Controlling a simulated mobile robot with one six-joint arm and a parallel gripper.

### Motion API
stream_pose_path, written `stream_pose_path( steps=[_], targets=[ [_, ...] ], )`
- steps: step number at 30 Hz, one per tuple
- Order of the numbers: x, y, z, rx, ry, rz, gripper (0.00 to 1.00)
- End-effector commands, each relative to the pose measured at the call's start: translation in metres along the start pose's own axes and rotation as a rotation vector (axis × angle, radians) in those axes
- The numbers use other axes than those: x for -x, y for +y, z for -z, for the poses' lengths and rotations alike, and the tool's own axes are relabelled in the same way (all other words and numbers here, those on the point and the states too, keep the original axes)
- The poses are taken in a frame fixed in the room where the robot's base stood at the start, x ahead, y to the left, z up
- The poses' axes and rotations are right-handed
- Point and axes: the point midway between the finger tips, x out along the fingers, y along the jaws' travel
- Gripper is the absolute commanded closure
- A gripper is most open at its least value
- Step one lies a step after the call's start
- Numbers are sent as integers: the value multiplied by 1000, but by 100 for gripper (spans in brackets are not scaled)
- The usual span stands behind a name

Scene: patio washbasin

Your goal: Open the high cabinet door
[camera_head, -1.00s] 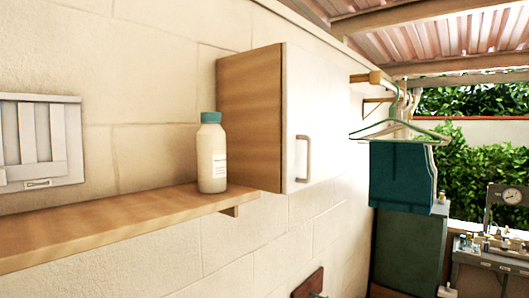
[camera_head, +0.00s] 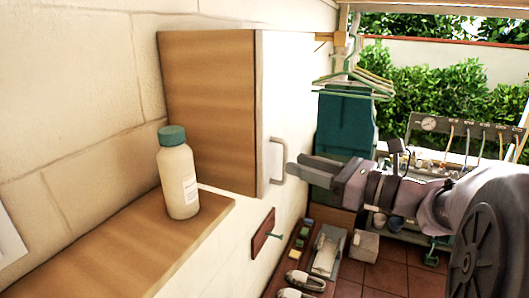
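The high cabinet (camera_head: 208,110) has a wooden side and hangs on the wall. Its white door (camera_head: 276,95) is shut and faces right. A pale loop handle (camera_head: 279,160) stands off the door's lower part. My gripper (camera_head: 295,167) reaches in from the right, with its fingertips close to the right of the handle. Two separate fingers show with a gap between them, and nothing is seen held. I cannot tell whether a fingertip touches the handle.
A white bottle with a green cap (camera_head: 178,182) stands on the wooden shelf (camera_head: 115,240) left of the cabinet. A clothes rail with hangers and a teal garment (camera_head: 345,125) is behind the cabinet. Shoes (camera_head: 303,281) and boxes lie below. A gauge bench stands at right.

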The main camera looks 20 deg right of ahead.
Motion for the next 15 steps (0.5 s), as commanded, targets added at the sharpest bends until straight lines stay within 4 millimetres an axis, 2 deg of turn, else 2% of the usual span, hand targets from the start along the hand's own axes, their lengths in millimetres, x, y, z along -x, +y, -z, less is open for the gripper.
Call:
stream_pose_path(
  steps=[3, 6, 15],
  targets=[
    [-23, 1, -1, -1, 1, -3, 68],
    [-34, 0, -1, 0, 1, -1, 68],
    [-40, 0, 1, 0, 2, 1, 68]
  ],
)
